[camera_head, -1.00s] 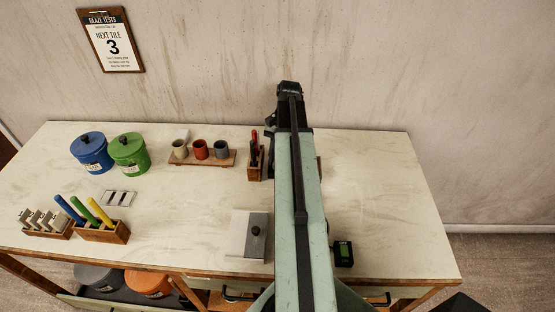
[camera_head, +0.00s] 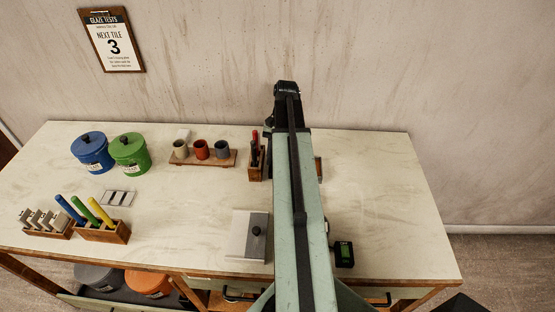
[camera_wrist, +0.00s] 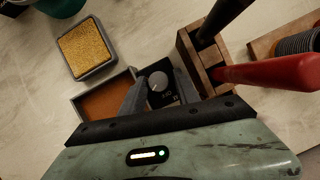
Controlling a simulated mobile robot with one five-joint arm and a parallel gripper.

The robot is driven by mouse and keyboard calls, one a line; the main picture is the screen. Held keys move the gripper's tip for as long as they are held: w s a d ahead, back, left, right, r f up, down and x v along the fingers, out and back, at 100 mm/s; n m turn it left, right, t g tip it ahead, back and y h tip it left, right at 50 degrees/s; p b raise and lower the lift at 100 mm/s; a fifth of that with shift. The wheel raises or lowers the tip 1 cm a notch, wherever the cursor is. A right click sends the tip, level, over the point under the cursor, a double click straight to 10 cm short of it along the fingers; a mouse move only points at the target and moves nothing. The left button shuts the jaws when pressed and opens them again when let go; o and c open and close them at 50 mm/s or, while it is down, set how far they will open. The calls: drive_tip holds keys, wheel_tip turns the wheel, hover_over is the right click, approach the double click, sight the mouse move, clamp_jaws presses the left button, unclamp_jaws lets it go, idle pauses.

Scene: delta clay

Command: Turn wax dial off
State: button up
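The wax dial (camera_wrist: 158,82) shows in the wrist view as a round grey knob with a pale mark on a small black box. The box sits beside a grey-walled wax tray (camera_wrist: 104,95) with a brown-orange inside. My gripper (camera_wrist: 159,80) is open, with one dark finger on each side of the knob. I cannot tell whether the fingers touch it. In the head view my arm hides the dial and the gripper's fingers.
A wooden holder (camera_wrist: 196,62) with black-handled and red-handled tools stands close on the right. A yellow sponge-like pad (camera_wrist: 84,47) in a grey case lies beyond the wax tray. In the head view, a black-and-green device (camera_head: 344,254) sits near the front edge; the table's right is clear.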

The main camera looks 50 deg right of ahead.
drive_tip(key=shift+s, duration=0.15)
drive_tip(key=p+v, duration=0.7)
drive_tip(key=v, duration=0.1)
drive_tip(key=shift+p, duration=0.3)
